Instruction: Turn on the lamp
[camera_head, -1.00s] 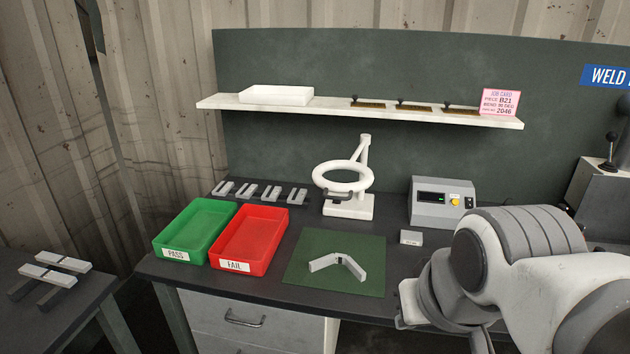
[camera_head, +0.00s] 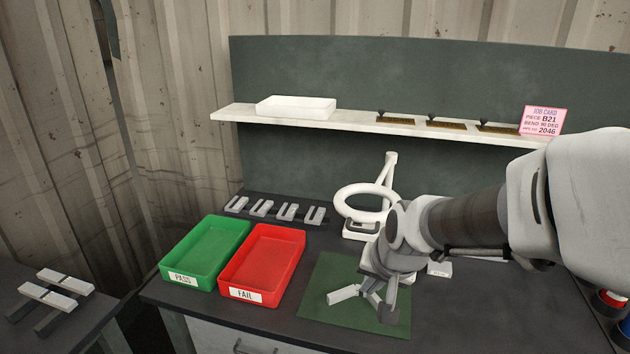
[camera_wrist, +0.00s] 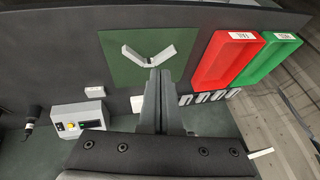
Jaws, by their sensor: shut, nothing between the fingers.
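The white ring lamp (camera_head: 352,194) stands on the bench behind the green mat, its ring on an angled arm. Its right side and part of its base are hidden behind my wrist in the head view. I cannot tell from its plain white ring whether it is lit. My gripper (camera_head: 382,303) points down over the green mat, in front and right of the lamp, near the bent grey piece (camera_head: 343,294). In the wrist view my gripper (camera_wrist: 160,72) is shut with its fingers together and empty, and the bent piece (camera_wrist: 132,55) lies beyond the fingertips.
The green mat (camera_head: 325,305) lies beside the red FAIL tray (camera_head: 234,291) and the green PASS tray (camera_head: 205,286). A grey control box (camera_wrist: 68,114) with a yellow knob stands on the bench. A shelf (camera_head: 360,120) runs above. Several small grey blocks (camera_head: 262,208) line the bench's back.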

